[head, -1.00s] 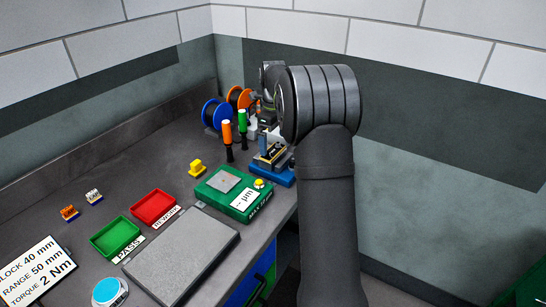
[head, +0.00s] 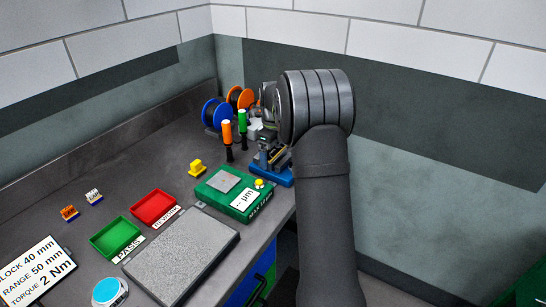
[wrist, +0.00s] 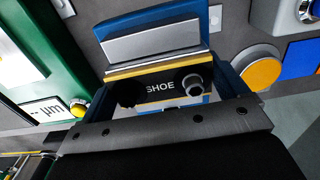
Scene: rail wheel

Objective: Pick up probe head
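I cannot tell for certain which thing is the probe head. The wrist view shows a dark part labelled SHOE (wrist: 160,87) with a grey round fitting (wrist: 193,85). A yellow strip and a silver block (wrist: 152,45) lie beside it, on a blue stand (wrist: 150,20). This blue stand (head: 283,177) is also in the head view, partly behind my arm. My gripper (wrist: 160,115) is over the stand; its dark bar crosses the lower part of the wrist view. Its fingertips are not clear, so I cannot tell its opening or any contact.
A green gauge box (head: 243,205) with a yellow button (head: 259,183) stands left of the stand. Behind are orange and green-handled tools (head: 227,133) and spools (head: 215,115). A grey plate (head: 185,255), red tray (head: 153,222) and green tray (head: 95,243) lie nearer.

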